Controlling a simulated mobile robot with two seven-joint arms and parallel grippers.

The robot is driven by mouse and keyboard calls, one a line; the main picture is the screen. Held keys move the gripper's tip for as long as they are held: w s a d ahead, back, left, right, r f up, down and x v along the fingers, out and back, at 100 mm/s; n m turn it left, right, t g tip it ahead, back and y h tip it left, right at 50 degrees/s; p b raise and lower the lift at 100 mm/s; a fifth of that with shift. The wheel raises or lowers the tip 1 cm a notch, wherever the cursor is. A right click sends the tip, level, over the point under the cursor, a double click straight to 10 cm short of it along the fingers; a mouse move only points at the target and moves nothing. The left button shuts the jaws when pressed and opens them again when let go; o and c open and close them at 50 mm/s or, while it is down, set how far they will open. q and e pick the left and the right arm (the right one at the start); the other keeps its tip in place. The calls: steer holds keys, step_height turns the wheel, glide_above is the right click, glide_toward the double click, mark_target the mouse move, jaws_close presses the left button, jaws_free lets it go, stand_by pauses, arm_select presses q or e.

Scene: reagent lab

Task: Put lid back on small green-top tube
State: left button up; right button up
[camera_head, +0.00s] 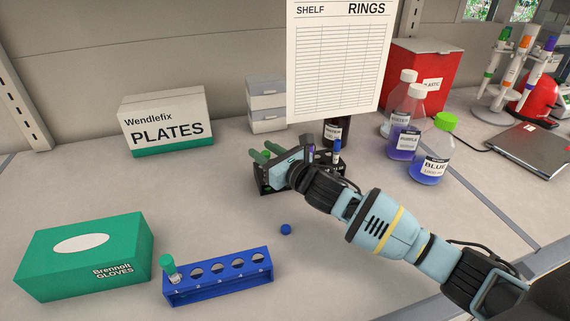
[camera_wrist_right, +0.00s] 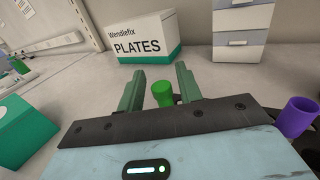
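My right gripper (camera_head: 261,154) reaches over a black rack (camera_head: 262,186) in mid-table, its green fingers apart. In the right wrist view a bright green cap or tube top (camera_wrist_right: 162,94) stands between the open fingers (camera_wrist_right: 160,80), with a gap on both sides. What is under it is hidden by the gripper. A small blue cap (camera_head: 286,229) lies loose on the table. My left gripper is not in view.
A purple tube top (camera_wrist_right: 298,116) is close on the gripper's right, and a blue-topped tube (camera_head: 337,150) stands at the black rack. A green glove box (camera_head: 85,255) is at front left, a plates box (camera_head: 165,123) behind. Bottles (camera_head: 432,155) stand at right.

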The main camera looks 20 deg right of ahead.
steer(key=v, duration=1.2)
steer(key=shift+r, duration=0.2)
